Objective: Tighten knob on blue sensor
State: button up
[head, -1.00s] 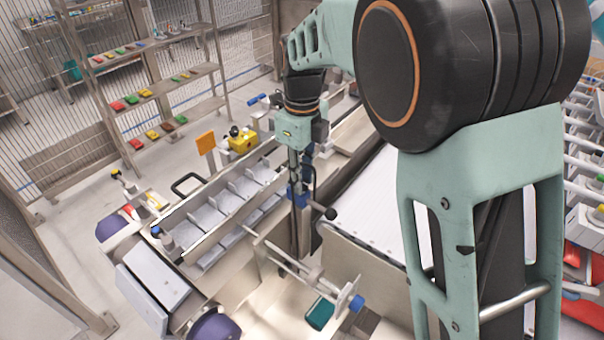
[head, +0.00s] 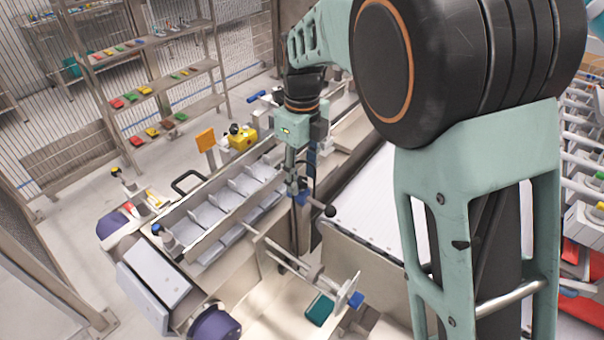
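My gripper (head: 296,189) points down at the middle of the head view, small and partly dark. Its fingertips are at or very close to a blue part (head: 302,198), likely the blue sensor, on an upright post. I cannot tell whether they touch it. A black round knob (head: 329,211) sticks out to the right just below the blue part. Whether the gripper is open or shut is too small to see.
A grey compartment tray (head: 228,198) lies left of the gripper, with a yellow device (head: 241,139) behind it. A rod bracket with a teal block (head: 319,310) and blue cylinder (head: 356,300) stands in front. A white conveyor (head: 375,200) is to the right.

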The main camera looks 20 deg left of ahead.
aim_at(302, 179)
notch_tip(302, 179, up, 12)
dwell(0.6)
